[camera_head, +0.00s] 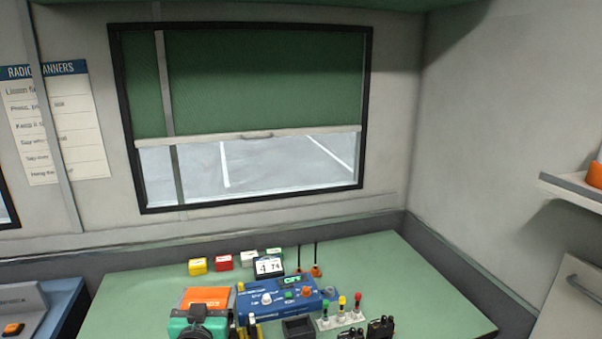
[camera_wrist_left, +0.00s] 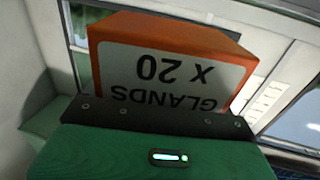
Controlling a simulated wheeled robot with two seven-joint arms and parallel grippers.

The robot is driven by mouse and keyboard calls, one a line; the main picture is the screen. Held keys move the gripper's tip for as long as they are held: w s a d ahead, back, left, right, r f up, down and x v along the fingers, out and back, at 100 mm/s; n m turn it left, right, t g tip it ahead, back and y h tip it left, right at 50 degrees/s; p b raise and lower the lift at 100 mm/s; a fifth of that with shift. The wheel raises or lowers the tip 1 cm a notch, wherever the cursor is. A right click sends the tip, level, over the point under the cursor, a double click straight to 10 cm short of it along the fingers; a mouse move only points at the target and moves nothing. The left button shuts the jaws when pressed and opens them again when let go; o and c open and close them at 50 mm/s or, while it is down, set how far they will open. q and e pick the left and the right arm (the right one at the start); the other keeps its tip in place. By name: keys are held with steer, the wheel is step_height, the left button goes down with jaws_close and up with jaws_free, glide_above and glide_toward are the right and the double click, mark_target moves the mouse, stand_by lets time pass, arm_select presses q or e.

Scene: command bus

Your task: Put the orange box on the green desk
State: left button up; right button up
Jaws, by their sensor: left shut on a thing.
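The orange box (camera_head: 207,297) shows at the lower left of the head view, over the near part of the green desk (camera_head: 423,285). My left gripper (camera_head: 203,312), a green body with dark parts, is shut on it. In the left wrist view the orange box (camera_wrist_left: 172,62) has a pale label reading "GLANDS X 20" upside down. The gripper's dark edge (camera_wrist_left: 150,115) hides its lower part. I cannot tell if the box touches the desk. My right gripper is not in view.
A blue console (camera_head: 285,299) is just right of the box. Yellow (camera_head: 198,266) and red (camera_head: 223,262) boxes stand behind. Coloured pegs (camera_head: 341,315) and dark handsets (camera_head: 380,328) are near the front. The desk's right part is clear. A wall shelf (camera_head: 574,187) is at right.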

arm_select(q)
steer(key=s+f, duration=0.4)
steer(key=s, duration=0.5)
steer(key=s+f+h+p, duration=0.1)
steer(key=s+f, duration=0.3)
steer(key=s, duration=0.5)
steer(key=shift+a+m, duration=0.4)
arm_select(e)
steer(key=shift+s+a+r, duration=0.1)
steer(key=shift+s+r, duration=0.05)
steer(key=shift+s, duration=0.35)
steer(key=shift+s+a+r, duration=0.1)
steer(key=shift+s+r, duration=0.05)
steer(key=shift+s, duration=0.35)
arm_select(q)
steer(key=shift+r, duration=0.1)
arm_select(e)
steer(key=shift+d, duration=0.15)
